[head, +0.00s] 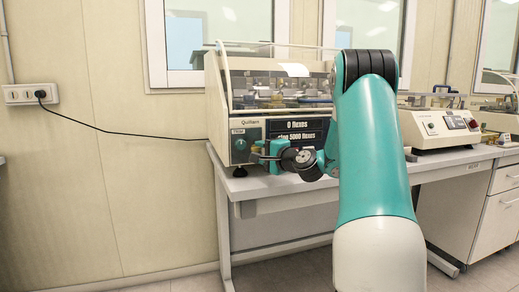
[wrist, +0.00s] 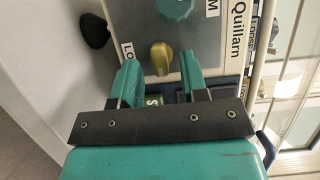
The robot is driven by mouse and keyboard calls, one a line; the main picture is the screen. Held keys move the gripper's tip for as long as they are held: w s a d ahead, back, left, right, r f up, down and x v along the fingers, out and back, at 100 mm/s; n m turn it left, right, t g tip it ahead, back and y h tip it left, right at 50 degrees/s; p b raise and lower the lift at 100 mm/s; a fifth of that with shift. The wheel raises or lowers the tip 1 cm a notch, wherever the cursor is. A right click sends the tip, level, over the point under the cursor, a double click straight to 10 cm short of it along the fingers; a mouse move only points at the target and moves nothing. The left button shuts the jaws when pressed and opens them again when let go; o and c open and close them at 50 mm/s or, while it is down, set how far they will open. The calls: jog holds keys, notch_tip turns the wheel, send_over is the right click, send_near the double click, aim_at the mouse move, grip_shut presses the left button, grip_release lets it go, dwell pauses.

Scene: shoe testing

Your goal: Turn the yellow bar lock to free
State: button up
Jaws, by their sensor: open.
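The bar points roughly up and down in that picture. In the head view my gripper (head: 258,154) is at the left part of the machine's front panel, and I cannot make out the bar lock there.
A green knob (wrist: 175,8) sits beside the bar lock on the panel. The machine stands on a grey bench (head: 285,188) with a clear lid on top. A second tester (head: 437,127) stands to the right. A black cable (head: 125,133) runs to the wall socket.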

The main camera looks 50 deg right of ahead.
jog(key=shift+w, duration=0.55)
grip_shut()
